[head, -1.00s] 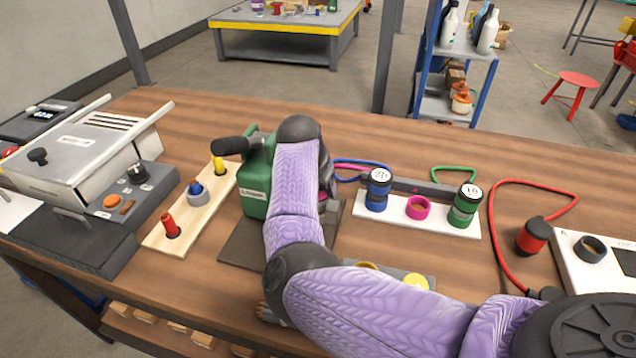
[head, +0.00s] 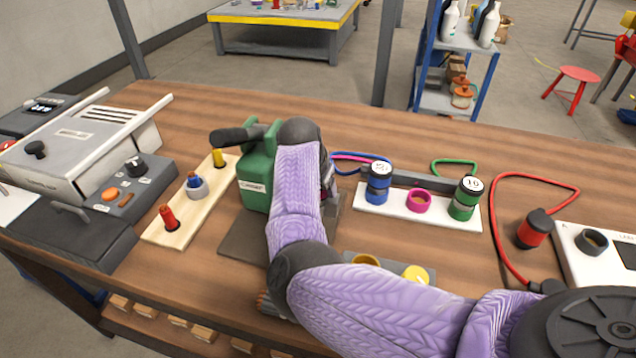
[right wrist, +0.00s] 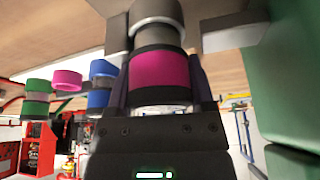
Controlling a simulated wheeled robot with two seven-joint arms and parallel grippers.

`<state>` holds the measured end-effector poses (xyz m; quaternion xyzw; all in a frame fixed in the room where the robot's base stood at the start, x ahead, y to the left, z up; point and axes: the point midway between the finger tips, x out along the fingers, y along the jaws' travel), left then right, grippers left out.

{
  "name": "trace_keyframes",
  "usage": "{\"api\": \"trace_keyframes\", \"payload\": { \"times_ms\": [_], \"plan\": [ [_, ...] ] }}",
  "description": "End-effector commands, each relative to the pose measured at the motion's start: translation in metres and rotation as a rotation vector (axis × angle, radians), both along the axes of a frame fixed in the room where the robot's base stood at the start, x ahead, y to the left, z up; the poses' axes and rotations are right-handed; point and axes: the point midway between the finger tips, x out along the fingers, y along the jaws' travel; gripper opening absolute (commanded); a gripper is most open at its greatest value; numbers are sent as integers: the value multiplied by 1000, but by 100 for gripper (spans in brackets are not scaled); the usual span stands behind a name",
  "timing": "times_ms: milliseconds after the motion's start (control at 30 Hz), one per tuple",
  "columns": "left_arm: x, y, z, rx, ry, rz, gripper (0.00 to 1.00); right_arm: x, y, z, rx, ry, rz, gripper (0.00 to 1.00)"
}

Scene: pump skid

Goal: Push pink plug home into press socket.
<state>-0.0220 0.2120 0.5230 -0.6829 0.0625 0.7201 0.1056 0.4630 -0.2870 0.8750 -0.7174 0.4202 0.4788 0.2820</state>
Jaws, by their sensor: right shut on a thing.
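The pink plug (right wrist: 158,72), with dark bands, is between the fingers of my right gripper (right wrist: 160,84), which is shut on it. In the right wrist view a grey ring-shaped part (right wrist: 157,12), seemingly the press socket, is in line with the plug's dark end. The two look close or touching; I cannot tell how deep the plug sits. The green press (head: 257,180) stands left of my right forearm in the head view, with its dark lever (head: 235,135) pointing left. My forearm hides the socket, plug and right gripper there. My left gripper is not in view.
A white rack (head: 400,205) holds a blue plug (head: 378,185), a pink ring (head: 419,200) and a green plug (head: 465,200). A wooden strip (head: 180,225) with coloured plugs lies left of the press. A red-black plug (head: 533,228) with a red cable stands at right.

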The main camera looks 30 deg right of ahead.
Motion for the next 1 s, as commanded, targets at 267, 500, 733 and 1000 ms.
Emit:
{"api": "trace_keyframes", "payload": {
  "times_ms": [267,500,733,1000],
  "plan": [
    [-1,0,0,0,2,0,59,0,0,-1,1,0,0,77],
    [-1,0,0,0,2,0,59,0,0,-1,1,0,0,100],
    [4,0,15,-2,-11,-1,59,-3,6,23,0,-4,0,100],
    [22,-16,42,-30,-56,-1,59,-16,28,82,0,-2,1,100]
  ]
}}
